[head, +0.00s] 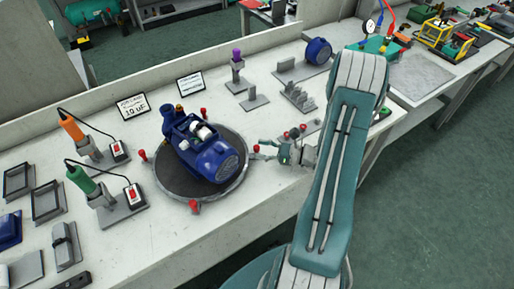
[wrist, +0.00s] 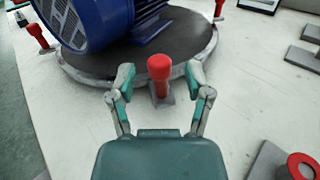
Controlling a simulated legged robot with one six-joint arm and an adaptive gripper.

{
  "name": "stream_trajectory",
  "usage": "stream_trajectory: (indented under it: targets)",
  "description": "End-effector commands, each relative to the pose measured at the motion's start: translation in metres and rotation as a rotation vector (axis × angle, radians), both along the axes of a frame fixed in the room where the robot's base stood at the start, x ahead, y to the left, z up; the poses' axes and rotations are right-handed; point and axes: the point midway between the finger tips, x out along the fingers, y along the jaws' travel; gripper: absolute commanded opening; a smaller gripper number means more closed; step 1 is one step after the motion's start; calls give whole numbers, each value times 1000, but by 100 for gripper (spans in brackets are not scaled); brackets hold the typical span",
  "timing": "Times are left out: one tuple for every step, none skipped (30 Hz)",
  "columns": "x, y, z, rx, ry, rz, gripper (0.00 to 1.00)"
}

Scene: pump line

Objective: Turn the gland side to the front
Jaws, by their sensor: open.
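A blue pump (head: 207,150) lies on a round dark turntable (head: 180,182) on the bench. Its finned round end faces front right in the head view. In the wrist view the pump's blue body (wrist: 90,22) shows at the top left on the turntable (wrist: 190,32). Red-topped pegs stand around the turntable's rim. One red peg (wrist: 159,70) stands between the fingers of my gripper (wrist: 160,88) in the wrist view. My gripper also shows in the head view (head: 268,150), at the turntable's right edge. It is open. I cannot tell which side of the pump is the gland side.
An orange-handled tool (head: 72,128) and a green-handled tool (head: 82,180) stand in holders left of the turntable. Two signs (head: 133,106) stand behind it. Grey brackets (head: 297,97) and a blue round part (head: 318,51) are at the back right.

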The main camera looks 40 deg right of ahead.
Motion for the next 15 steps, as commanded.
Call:
stream_trajectory:
  targets:
    - [-7,-8,0,0,0,-6,65]
    - [-12,-13,0,-1,-1,-7,65]
    - [-18,-19,0,-1,0,-7,65]
    - [-23,-23,-1,-1,0,-7,65]
    - [-27,-28,-1,-2,-1,-7,65]
    - [-33,-34,-1,-2,-1,-7,65]
    - [-38,-38,-1,-1,-1,-7,65]
    - [-43,-42,-1,0,0,-7,65]
    - [-49,-48,-1,0,0,-6,65]
    - [-52,-52,-1,0,0,-6,65]
    - [-56,-55,-1,-1,1,-5,65]
    - [-61,-59,-1,-1,1,-5,65]
    - [-64,-62,-1,-1,1,-5,65]
    - [-66,-64,-1,-1,1,-4,65]
    - [-69,-67,-1,-1,1,-4,65]
